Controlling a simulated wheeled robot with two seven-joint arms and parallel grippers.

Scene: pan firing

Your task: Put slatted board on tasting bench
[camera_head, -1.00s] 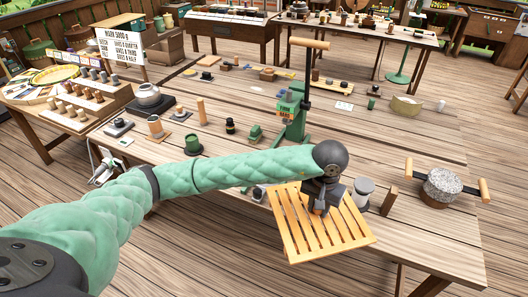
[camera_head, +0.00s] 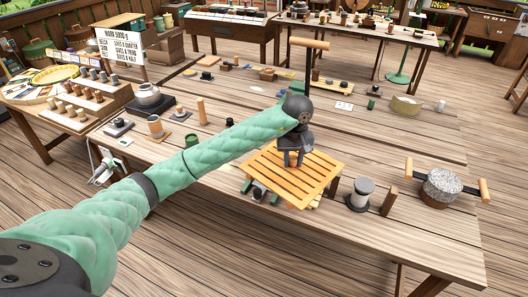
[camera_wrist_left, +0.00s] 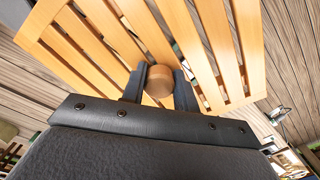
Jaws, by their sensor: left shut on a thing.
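The slatted board (camera_head: 318,178), made of light wood, is near the middle of the head view, above the near part of the long wooden bench (camera_head: 425,222). My left gripper (camera_head: 293,160) is above the board, shut on its round wooden knob (camera_wrist_left: 158,78). In the left wrist view the slats (camera_wrist_left: 75,45) fan out beyond the fingers, with the knob between the fingertips. The board looks slightly tilted. I cannot tell whether it touches anything below. My right gripper is not in view.
A small dark device (camera_head: 259,193) shows partly under the board's left corner. A grey-topped cylinder (camera_head: 361,194) and an upright wooden block (camera_head: 389,196) stand to the right, then a stone mill (camera_head: 441,186) with two handles.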

